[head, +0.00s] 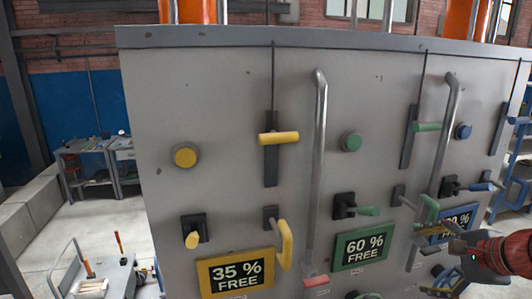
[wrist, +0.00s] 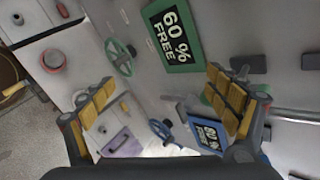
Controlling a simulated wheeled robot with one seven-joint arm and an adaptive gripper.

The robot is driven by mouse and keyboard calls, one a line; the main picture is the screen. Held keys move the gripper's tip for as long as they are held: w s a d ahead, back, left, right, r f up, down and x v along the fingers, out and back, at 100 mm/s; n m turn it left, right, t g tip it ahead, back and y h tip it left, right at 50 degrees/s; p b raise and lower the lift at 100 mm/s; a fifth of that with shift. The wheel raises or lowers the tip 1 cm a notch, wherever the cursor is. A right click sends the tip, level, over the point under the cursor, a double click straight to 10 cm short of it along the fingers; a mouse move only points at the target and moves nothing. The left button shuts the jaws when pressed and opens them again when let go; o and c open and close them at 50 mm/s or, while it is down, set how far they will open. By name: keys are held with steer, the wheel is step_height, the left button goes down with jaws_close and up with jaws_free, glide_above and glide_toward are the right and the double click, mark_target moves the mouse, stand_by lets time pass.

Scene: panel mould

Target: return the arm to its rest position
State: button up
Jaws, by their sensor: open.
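My gripper (head: 447,279) is at the lower right of the head view, in front of the panel's lower right part. In the wrist view its two fingers with yellow pads (wrist: 165,105) stand wide apart with nothing between them. My red arm comes in from the right edge of the head view. The grey panel (head: 230,110) carries yellow, green and blue controls. The wrist view shows the green handwheel (wrist: 121,57) and the blue handwheel (wrist: 166,131) beyond the fingers, apart from them as far as I can tell.
Signs read 35 % FREE (head: 236,274) and 60 % FREE (head: 363,246); a blue sign (head: 450,224) is partly hidden. Long metal levers (head: 318,150) and T-handles (head: 279,138) stick out from the panel. A trolley (head: 100,280) stands at lower left. Open floor lies left of the panel.

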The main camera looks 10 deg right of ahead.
steer(key=s+a+f+n+g+b, duration=0.1)
steer(key=s+a+f+n+b, duration=0.3)
steer(key=a+f+n+b, duration=0.3)
steer(key=s+a+f+n+g+h+b, duration=0.1)
steer(key=s+a+f+n+b, duration=0.4)
steer(key=f, duration=0.9)
steer(key=s+a+f+n+g+b, duration=0.1)
steer(key=s+a+f+n+b, duration=0.4)
steer(key=a+f+n+b, duration=0.3)
steer(key=a+f+b, duration=0.1)
steer(key=a+f, duration=0.2)
steer(key=shift+a+f+n+g, duration=0.15)
steer(key=shift+n+g, duration=0.15)
steer(key=shift+c, duration=0.8)
